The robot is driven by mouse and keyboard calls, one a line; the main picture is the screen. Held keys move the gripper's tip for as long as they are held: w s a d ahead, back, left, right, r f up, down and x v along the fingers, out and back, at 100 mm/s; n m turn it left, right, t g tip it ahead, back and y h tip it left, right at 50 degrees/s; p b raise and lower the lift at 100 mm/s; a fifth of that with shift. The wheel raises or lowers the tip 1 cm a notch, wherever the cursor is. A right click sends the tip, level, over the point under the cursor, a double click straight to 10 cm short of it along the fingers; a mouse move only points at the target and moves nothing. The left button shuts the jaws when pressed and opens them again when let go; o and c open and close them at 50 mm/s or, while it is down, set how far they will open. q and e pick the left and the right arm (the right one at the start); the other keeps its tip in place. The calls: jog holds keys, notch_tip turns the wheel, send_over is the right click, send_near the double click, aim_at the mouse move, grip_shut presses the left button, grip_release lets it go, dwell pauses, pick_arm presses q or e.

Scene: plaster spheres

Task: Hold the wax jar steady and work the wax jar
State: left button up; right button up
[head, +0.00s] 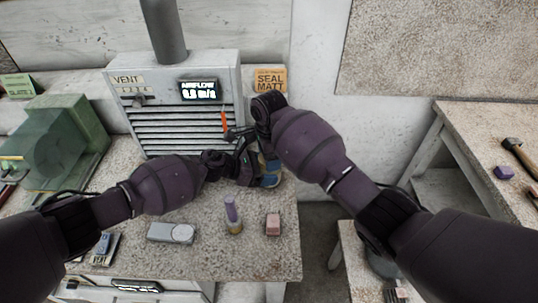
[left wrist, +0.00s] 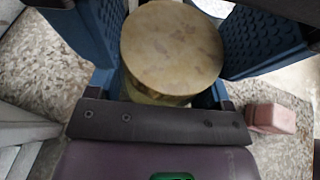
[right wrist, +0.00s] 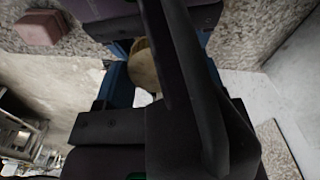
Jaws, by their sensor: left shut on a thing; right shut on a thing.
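The wax jar shows in the left wrist view as a round, tan, mottled top (left wrist: 172,48) with a paler body below it. My left gripper (head: 260,173) is shut on the jar, with a blue finger on each side of it. The right wrist view shows part of a tan round surface of the jar (right wrist: 143,66) between blue fingers, partly covered by a dark link. My right gripper (right wrist: 150,60) is shut at the jar from above. In the head view both grippers meet at the bench's right rear, and the arms hide most of the jar.
A grey vent box (head: 190,130) with an airflow display stands close behind. An orange seal box (head: 270,80) is against the wall. A green-glass machine (head: 60,145) stands left.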

jog(key=o, duration=1)
jog(key=shift+r, duration=2.35)
jog(key=shift+c, duration=0.3)
notch_tip(320, 180, up, 2)
jog(key=shift+a+r+m, duration=0.1)
jog(key=shift+r+m, duration=0.1)
jog(key=shift+m, duration=0.9)
jog(key=shift+r+m, duration=0.25)
jog(key=shift+m, duration=0.35)
jog(key=shift+f, duration=3.8)
